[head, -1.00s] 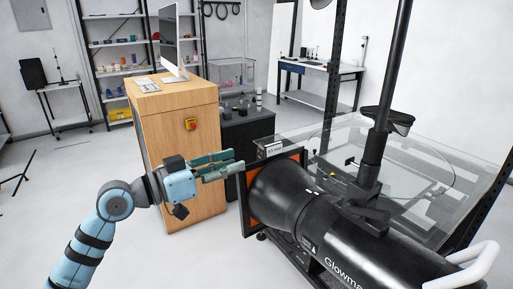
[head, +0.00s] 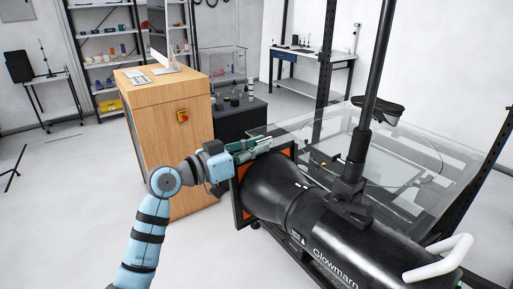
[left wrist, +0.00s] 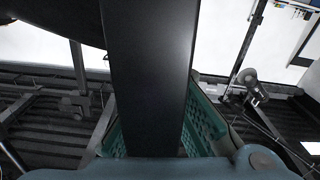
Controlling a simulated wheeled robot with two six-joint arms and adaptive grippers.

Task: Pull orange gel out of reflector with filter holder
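The black reflector (head: 270,195) is the wide front of a large black lamp. The filter holder (head: 239,205), a dark square frame, sits at its front. The orange gel (head: 247,221) shows as a strip inside the frame. My left gripper (head: 262,144) is at the holder's upper edge. In the left wrist view, its teal fingers (left wrist: 158,125) stand on either side of a dark flat bar (left wrist: 150,60), which looks like the holder's edge. The fingers look open, and whether they touch the bar is unclear. My right gripper is not in view.
A glass tabletop (head: 400,150) lies behind the lamp, with a black vertical pole (head: 368,90) rising by it. A wooden cabinet (head: 165,150) with a red button stands left of my gripper.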

